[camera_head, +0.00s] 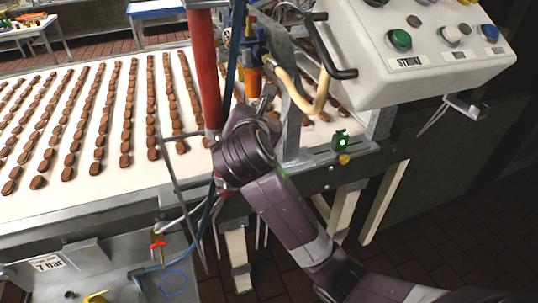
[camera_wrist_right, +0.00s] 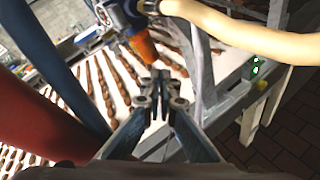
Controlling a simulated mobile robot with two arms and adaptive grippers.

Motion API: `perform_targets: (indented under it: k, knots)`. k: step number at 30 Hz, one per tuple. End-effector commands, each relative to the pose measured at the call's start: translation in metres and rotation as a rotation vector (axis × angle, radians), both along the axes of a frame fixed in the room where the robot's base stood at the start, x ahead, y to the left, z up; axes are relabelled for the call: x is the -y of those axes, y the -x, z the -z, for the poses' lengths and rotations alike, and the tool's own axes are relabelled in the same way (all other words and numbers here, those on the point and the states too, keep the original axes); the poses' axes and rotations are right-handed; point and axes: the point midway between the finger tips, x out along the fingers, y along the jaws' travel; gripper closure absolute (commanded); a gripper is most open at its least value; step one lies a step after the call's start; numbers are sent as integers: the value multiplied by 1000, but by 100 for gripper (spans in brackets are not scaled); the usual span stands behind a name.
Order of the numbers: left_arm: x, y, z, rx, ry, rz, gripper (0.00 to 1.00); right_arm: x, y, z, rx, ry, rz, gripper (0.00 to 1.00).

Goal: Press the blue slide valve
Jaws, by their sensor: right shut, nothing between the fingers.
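A blue fitting (camera_head: 252,52) with an orange lower part stands above the conveyor, beside the red pipe, in the head view. I take it to be the blue slide valve, but cannot be sure. It also shows at the top of the right wrist view (camera_wrist_right: 127,17), with its orange end pointing down toward the fingers. My right gripper (camera_head: 267,93) is just below and right of it in the head view. In the right wrist view its fingers (camera_wrist_right: 160,78) are shut and empty, apart from the orange end. My left gripper is out of view.
A conveyor (camera_head: 100,205) carries rows of brown biscuits. A red pipe (camera_head: 206,75), a cream hose (camera_head: 290,85) and a blue hose crowd my right gripper. A control box (camera_head: 425,75) with coloured buttons hangs at upper right. A green-lit sensor (camera_head: 341,141) sits on the rail.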

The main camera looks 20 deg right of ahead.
Motion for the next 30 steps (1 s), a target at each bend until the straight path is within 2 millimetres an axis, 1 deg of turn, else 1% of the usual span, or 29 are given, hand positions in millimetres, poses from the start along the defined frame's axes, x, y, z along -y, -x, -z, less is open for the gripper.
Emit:
perform_targets:
  k: [1,6,12,15,21,30]
  knots:
    - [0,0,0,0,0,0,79,1,3,11,-9,-40,6,100]
    - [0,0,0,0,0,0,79,4,13,44,-27,-178,34,100]
    - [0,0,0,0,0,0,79,7,26,79,-46,-332,77,100]
    - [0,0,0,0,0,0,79,8,32,93,-55,-395,96,100]
    - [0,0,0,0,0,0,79,9,40,109,-63,-471,125,100]
    - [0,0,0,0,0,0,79,10,41,113,-65,-488,131,100]
